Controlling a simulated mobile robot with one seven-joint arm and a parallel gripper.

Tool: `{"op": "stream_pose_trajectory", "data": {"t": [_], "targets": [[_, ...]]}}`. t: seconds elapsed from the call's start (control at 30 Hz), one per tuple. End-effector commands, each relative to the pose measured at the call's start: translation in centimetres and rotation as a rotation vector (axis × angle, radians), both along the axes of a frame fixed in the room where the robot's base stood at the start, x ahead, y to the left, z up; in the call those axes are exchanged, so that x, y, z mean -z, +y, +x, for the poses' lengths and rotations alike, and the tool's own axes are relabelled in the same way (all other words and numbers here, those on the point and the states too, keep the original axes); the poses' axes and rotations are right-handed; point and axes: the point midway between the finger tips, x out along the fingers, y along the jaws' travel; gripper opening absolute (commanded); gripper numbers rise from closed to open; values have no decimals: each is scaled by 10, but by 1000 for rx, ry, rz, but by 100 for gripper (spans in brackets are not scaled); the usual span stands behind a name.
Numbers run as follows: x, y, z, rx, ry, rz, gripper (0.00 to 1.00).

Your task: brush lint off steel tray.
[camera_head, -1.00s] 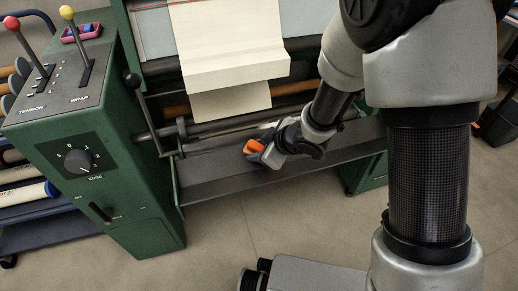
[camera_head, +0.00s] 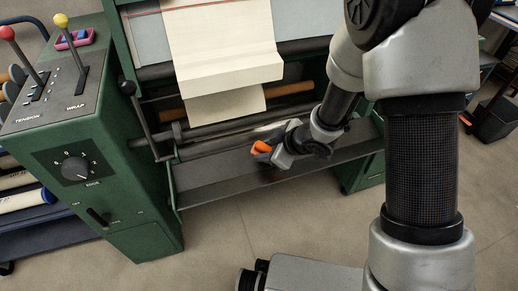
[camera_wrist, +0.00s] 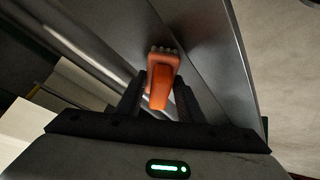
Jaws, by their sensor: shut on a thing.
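The steel tray (camera_head: 222,187) is a long dark grey trough along the front of the green machine; its metal surface also shows in the wrist view (camera_wrist: 197,38). My gripper (camera_head: 268,151) is over the middle part of the tray. It is shut on an orange-handled brush (camera_head: 261,147), which sits between the dark fingers in the wrist view (camera_wrist: 160,84). Pale bristle tufts show at the brush's far end, close to the tray surface; I cannot tell if they touch it. No lint can be made out on the tray.
Cream cloth (camera_head: 222,60) hangs from the machine above the tray. Metal rollers (camera_head: 215,130) run just behind the tray. A green control cabinet (camera_head: 110,180) with levers and a dial stands at the left. The floor (camera_head: 270,220) in front is clear.

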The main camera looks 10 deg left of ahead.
Motion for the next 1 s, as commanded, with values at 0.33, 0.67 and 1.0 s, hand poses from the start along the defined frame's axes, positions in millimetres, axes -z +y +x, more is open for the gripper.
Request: {"op": "stream_pose_trajectory", "data": {"t": [0.33, 0.67, 1.0], "targets": [[4, 4, -1, -1, -1, 1, 16], [7, 29, -17, -5, 1, 0, 16], [7, 33, -20, -4, 3, -2, 16]]}}
